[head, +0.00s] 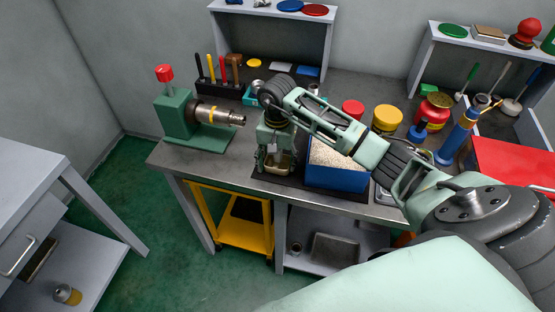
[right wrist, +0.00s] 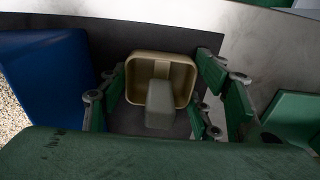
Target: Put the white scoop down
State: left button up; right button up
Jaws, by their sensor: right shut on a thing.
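The white scoop, cream-coloured here (right wrist: 160,68), shows in the right wrist view with its open tray facing me and a grey block-like handle (right wrist: 160,103) in front. My right gripper (right wrist: 155,108) is shut on it, with green fingers on both sides. In the head view my right gripper (head: 272,163) points down at the bench's front edge, left of the blue bin, with the scoop (head: 285,165) low between its fingers. The scoop is over a dark mat (head: 297,184); I cannot tell whether it touches it. My left gripper is out of view.
The blue bin (head: 338,178) of pale granules stands close right of the gripper. A green pipe vise (head: 178,115) holding a metal pipe is to the left. Red (head: 353,108) and yellow (head: 388,118) lidded jars stand behind. Bare bench (head: 228,150) lies between vise and gripper.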

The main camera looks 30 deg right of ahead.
jog(key=o, duration=1)
jog(key=shift+o, duration=0.2)
jog(key=shift+r+p, duration=0.2)
jog(key=shift+p, duration=0.15)
notch_tip(320, 180, up, 10)
jog(key=b, duration=0.3)
jog(key=shift+w+r+b, duration=0.1)
jog(key=shift+r+b, duration=0.15)
jog(key=shift+b, duration=0.05)
jog(key=shift+r, duration=0.65)
